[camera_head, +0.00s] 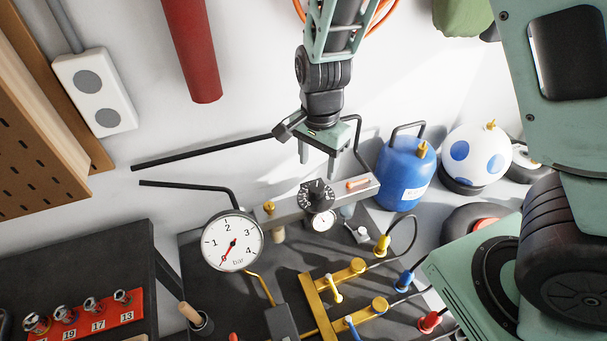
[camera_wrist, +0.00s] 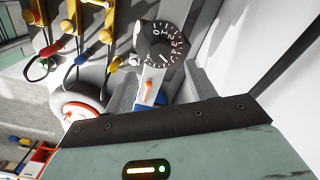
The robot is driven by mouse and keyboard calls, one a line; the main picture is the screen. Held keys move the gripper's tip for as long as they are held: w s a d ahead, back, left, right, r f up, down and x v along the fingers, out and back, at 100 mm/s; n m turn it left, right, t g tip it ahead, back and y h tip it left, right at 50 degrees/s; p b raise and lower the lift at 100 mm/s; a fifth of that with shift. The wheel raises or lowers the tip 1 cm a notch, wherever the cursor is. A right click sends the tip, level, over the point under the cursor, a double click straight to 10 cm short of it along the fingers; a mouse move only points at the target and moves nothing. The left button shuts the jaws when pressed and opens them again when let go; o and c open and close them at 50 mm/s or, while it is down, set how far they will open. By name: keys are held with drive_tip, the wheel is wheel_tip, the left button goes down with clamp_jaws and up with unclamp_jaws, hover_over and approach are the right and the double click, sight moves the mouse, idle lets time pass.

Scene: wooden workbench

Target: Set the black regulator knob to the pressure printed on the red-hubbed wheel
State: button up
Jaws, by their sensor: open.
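The black regulator knob (camera_head: 317,194), with white scale marks, sits on a grey bar on the bench. In the wrist view the knob (camera_wrist: 160,45) shows its numbered dial beyond my fingers; I cannot tell its exact setting. My gripper (camera_head: 318,164) is open and empty, pointing down just above and behind the knob, apart from it. It also shows in the wrist view (camera_wrist: 165,88). The red-hubbed wheel (camera_head: 484,224) is partly hidden behind my arm. In the wrist view the wheel (camera_wrist: 82,108) is partly cut off by my gripper; its print is unreadable.
A large bar gauge (camera_head: 233,241) stands left of the knob, its red needle pointing lower left. A small gauge (camera_head: 323,220) is below the knob. A blue gas bottle (camera_head: 405,172) and yellow valves (camera_head: 357,266) stand nearby. Black rods (camera_head: 205,152) extend left.

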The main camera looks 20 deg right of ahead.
sight(317, 187)
drive_tip(key=shift+f+p, duration=0.6)
drive_tip(key=shift+f, duration=3.1)
drive_tip(key=c, duration=1)
